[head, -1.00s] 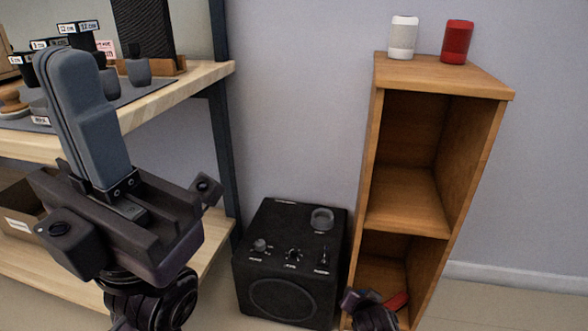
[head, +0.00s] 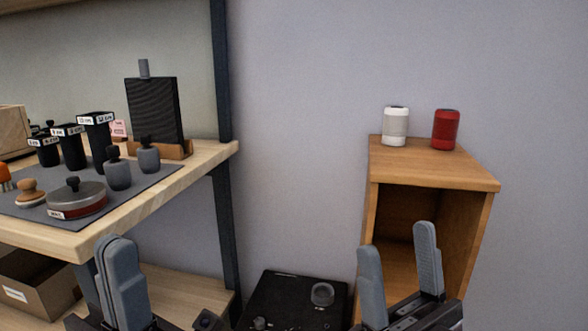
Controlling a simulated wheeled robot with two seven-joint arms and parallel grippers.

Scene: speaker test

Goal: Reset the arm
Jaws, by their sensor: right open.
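My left gripper (head: 122,262) is at the lower left, in front of the shelf's front edge. Its two grey fingers lie side by side, pressed together, with nothing seen between them. My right gripper (head: 398,243) is at the lower right, in front of the wooden cabinet (head: 440,172). Its fingers point up and stand apart, with nothing between them. A white speaker (head: 396,127) and a red speaker (head: 446,130) stand upright on the cabinet top, beyond the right gripper and apart from it. A black speaker box (head: 290,292) sits low between the grippers, its lower part cut off.
The wooden shelf (head: 205,160) on the left carries a grey mat (head: 150,180) with a lidded pan (head: 77,199), grey weights (head: 118,172) and black labelled containers (head: 97,135). A dark post (head: 222,75) stands at its right end. A cardboard box (head: 35,285) sits below. Bare wall fills the middle.

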